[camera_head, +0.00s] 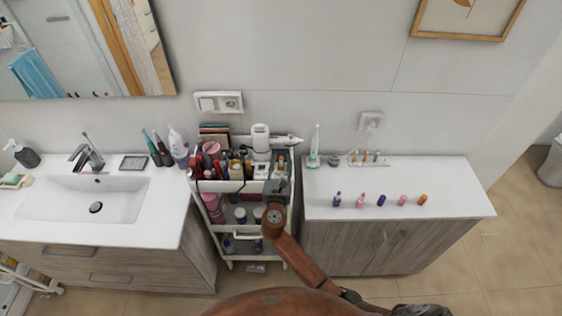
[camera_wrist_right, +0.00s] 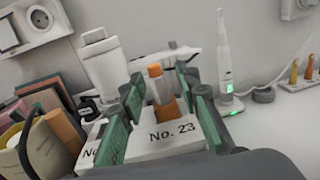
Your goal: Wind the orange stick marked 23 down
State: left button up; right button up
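The orange stick (camera_wrist_right: 157,84) stands upright in a white holder labelled No. 23 (camera_wrist_right: 170,138), in the right wrist view. Its lower part shows brownish-orange above the holder. My right gripper (camera_wrist_right: 168,105) is open, with its green-padded fingers on both sides of the stick. Gaps show between the pads and the stick. In the head view my right gripper (camera_head: 277,188) is over the right side of the cart's top tray and hides the stick and its holder. My left gripper is not in view.
The cart (camera_head: 222,186) carries packed cosmetics around the gripper, with a white bottle-like device (camera_wrist_right: 103,62) behind. An electric toothbrush (camera_head: 315,146) stands on the right counter (camera_head: 458,185). Several small bottles, including an orange one (camera_head: 423,200), line that counter's front.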

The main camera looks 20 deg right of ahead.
jog(key=shift+w, duration=0.1)
jog(key=c, duration=0.3)
grip_shut()
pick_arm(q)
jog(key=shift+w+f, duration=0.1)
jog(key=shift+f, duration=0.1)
pick_arm(e)
jog(key=shift+m+g+h, duration=0.4)
jog(key=shift+m+h, duration=0.2)
jog(key=shift+h, duration=0.3)
jog(key=shift+a+m+g+h+b, duration=0.1)
jog(key=shift+m+g+h+b, duration=0.35)
jog(key=shift+h, duration=0.25)
jog(key=m+g+h+b, duration=0.1)
jog(key=m+g+h, duration=0.1)
jog(key=shift+f+h, duration=0.1)
jog(key=shift+h, duration=0.2)
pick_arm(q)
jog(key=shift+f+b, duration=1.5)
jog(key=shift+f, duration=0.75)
pick_arm(e)
jog(key=shift+m+g+h, duration=1.7)
jog(key=shift+m+g, duration=0.15)
jog(key=shift+g, duration=0.2)
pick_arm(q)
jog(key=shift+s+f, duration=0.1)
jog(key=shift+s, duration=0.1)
